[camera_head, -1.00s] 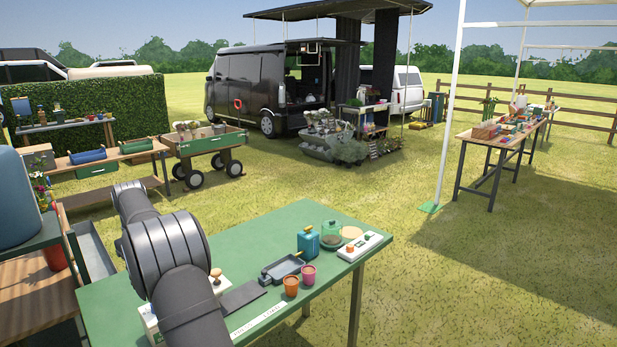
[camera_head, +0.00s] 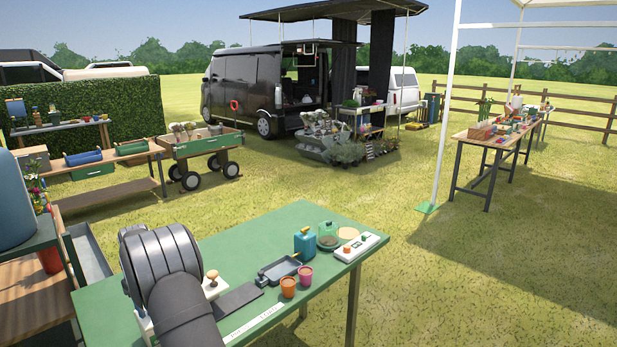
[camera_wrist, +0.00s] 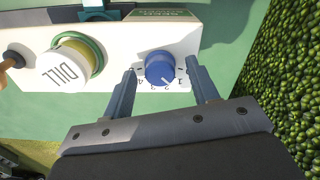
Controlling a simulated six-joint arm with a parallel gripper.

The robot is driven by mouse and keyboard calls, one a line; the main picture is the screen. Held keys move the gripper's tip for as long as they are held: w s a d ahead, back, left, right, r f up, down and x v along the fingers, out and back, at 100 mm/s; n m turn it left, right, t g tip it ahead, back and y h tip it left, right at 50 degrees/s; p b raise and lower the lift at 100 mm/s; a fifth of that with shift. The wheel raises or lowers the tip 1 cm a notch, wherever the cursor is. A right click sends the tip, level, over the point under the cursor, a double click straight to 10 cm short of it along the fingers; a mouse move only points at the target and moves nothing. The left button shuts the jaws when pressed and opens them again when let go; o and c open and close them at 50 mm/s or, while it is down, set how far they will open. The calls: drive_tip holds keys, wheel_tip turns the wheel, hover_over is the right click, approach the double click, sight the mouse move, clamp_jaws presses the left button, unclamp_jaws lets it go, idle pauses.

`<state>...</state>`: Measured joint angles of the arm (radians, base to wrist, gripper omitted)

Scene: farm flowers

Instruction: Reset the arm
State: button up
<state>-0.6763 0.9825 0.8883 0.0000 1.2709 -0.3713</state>
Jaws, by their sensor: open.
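My gripper (camera_wrist: 163,97) shows in the wrist view with its two fingers spread apart. A blue knob (camera_wrist: 160,69) with a numbered dial on a white box (camera_wrist: 205,42) lies just beyond and between the fingertips; I cannot tell whether they touch it. Part of the white box (camera_head: 212,288) shows beside the arm.
On the green table stand a grey tray (camera_head: 279,270), two small pots (camera_head: 288,287), a blue can (camera_head: 305,243), a glass dome (camera_head: 328,237) and a white panel with buttons (camera_head: 358,246). A wooden bench (camera_head: 100,172) is at the left. Open grass lies to the right.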

drive_tip(key=shift+r, duration=0.15)
wheel_tip(320, 180, up, 17)
wheel_tip(320, 180, down, 18)
drive_tip(key=shift+r, duration=0.15)
drive_tip(key=shift+r+n, duration=0.2)
drive_tip(key=shift+n, duration=0.2)
drive_tip(key=n, duration=0.5)
wheel_tip(320, 180, up, 15)
idle(0.3)
idle(1.0)
wheel_tip(320, 180, down, 15)
drive_tip(key=shift+f, duration=0.1)
drive_tip(key=shift+m, duration=1.5)
